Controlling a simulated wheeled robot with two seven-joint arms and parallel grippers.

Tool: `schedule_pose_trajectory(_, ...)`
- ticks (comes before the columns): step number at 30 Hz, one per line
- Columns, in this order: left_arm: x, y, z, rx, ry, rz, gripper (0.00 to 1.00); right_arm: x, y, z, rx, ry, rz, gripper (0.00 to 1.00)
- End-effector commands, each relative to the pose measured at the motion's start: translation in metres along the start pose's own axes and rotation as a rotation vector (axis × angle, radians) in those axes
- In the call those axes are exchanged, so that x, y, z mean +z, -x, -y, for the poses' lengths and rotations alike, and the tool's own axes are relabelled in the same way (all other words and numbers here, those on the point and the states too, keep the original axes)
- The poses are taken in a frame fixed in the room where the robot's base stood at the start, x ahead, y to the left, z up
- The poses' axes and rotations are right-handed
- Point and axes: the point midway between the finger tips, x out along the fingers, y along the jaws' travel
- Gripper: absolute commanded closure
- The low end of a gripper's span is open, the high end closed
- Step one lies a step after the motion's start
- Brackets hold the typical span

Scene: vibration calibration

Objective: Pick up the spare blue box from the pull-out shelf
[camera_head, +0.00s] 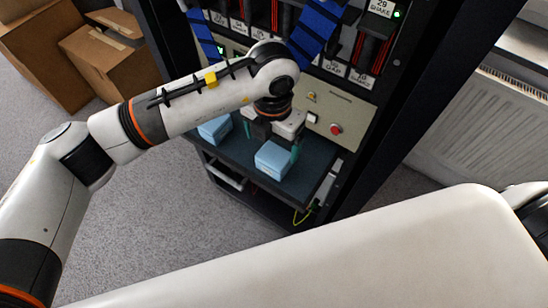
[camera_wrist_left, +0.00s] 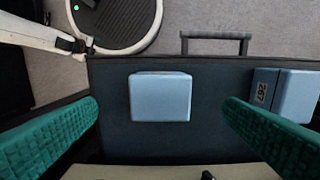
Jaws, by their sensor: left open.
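A plain light blue box (camera_head: 272,160) sits on the dark pull-out shelf (camera_head: 302,187), near its right end in the head view. In the left wrist view this box (camera_wrist_left: 160,97) lies centred between my teal fingers. A second blue box (camera_head: 215,128) sits further left on the shelf. In the left wrist view the second box (camera_wrist_left: 294,98) is at the right edge and bears the label 267. My left gripper (camera_head: 271,141) is open and empty above the shelf by the nearer box, with room on both sides of it. My right gripper is out of view.
A dark rack with a beige panel and red button (camera_head: 336,129) rises behind the shelf. Blue straps (camera_head: 318,28) hang above. The shelf has a front handle (camera_wrist_left: 215,37). Cardboard boxes (camera_head: 104,58) stand at the back left, and a radiator (camera_head: 480,125) at the right.

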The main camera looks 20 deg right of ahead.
Motion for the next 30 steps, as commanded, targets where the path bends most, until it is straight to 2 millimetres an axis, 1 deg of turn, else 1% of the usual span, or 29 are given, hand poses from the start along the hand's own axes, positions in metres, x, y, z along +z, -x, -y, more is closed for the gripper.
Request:
schedule_pose_trajectory(1, 0.001, -0.009, -0.001, 0.004, 0.002, 0.004, 0.09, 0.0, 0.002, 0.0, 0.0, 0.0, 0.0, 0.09)
schedule_pose_trajectory(3, 0.001, -0.021, -0.001, 0.004, 0.002, 0.004, 0.09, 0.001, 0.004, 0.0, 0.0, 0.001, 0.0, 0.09)
schedule_pose_trajectory(6, 0.0, -0.032, -0.001, 0.005, 0.001, 0.0, 0.09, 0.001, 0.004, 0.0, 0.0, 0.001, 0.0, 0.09)
schedule_pose_trajectory(11, -0.001, -0.042, -0.001, 0.005, 0.001, 0.0, 0.09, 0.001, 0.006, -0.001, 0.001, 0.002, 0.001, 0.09)
schedule_pose_trajectory(18, -0.007, -0.076, 0.0, 0.007, 0.001, 0.001, 0.09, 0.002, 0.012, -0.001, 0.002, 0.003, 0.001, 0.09)
schedule_pose_trajectory(21, -0.007, -0.087, 0.0, 0.007, 0.0, 0.0, 0.09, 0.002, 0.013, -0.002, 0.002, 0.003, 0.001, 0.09)
schedule_pose_trajectory(24, -0.007, -0.09, 0.0, 0.005, -0.002, -0.001, 0.09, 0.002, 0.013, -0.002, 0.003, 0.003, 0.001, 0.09)
schedule_pose_trajectory(29, -0.007, -0.09, 0.0, 0.005, -0.002, -0.002, 0.09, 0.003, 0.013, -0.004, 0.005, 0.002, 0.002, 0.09)
schedule_pose_trajectory(30, -0.007, -0.09, 0.0, 0.005, -0.002, -0.002, 0.12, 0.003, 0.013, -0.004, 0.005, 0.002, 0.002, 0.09)
